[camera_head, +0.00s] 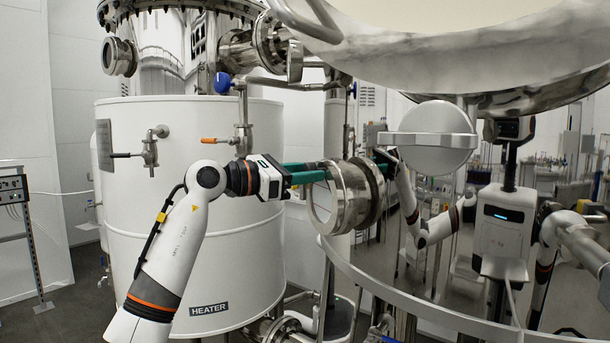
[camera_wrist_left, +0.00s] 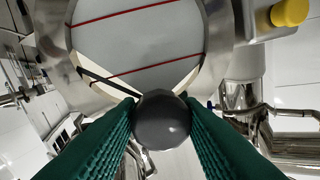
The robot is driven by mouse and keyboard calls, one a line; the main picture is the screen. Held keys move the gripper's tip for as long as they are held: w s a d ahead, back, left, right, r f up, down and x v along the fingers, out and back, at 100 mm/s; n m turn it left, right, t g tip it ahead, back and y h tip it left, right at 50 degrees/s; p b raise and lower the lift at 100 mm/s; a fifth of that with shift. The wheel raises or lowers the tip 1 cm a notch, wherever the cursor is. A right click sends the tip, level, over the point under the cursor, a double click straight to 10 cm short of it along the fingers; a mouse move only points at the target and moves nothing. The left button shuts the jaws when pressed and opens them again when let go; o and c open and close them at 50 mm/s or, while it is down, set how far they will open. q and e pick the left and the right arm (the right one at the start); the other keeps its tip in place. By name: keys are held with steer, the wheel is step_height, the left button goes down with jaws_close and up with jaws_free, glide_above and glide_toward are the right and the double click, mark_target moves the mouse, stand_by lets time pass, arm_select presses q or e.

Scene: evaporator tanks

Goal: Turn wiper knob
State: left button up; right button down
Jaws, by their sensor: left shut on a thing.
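The wiper knob (camera_wrist_left: 162,120) is a dark grey rounded knob, seen in the left wrist view between the green fingertips. It sits at the rim of a round sight glass (camera_wrist_left: 138,38) with red lines across it, and a thin dark wiper bar runs from the knob across the glass. My left gripper (camera_head: 318,172) is shut on the knob, one finger touching each side. In the head view the gripper reaches the steel sight-glass flange (camera_head: 350,200) on the polished tank; the knob is hidden there. My right gripper is not directly in view.
A white heater tank (camera_head: 230,255) stands behind my left arm, with valves on its front. The polished tank (camera_head: 455,260) mirrors my body. A grey round disc with a bar (camera_head: 432,138) is above right of the flange. A yellow cap (camera_wrist_left: 290,12) is at upper right.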

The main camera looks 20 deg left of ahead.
arm_select(q)
steer(key=m+h+b, duration=0.1)
steer(key=m, duration=1)
steer(key=m+g+h+b, duration=0.1)
steer(key=m+b, duration=0.1)
steer(key=m, duration=0.9)
steer(key=shift+w+a, duration=0.1)
stand_by(0.4)
steer(key=o, duration=1)
steer(key=shift+c, duration=0.2)
steer(key=shift+f, duration=0.1)
steer(key=r+b+v, duration=0.1)
steer(key=b+v, duration=0.3)
steer(key=v, duration=0.8)
steer(key=shift+f, duration=0.45)
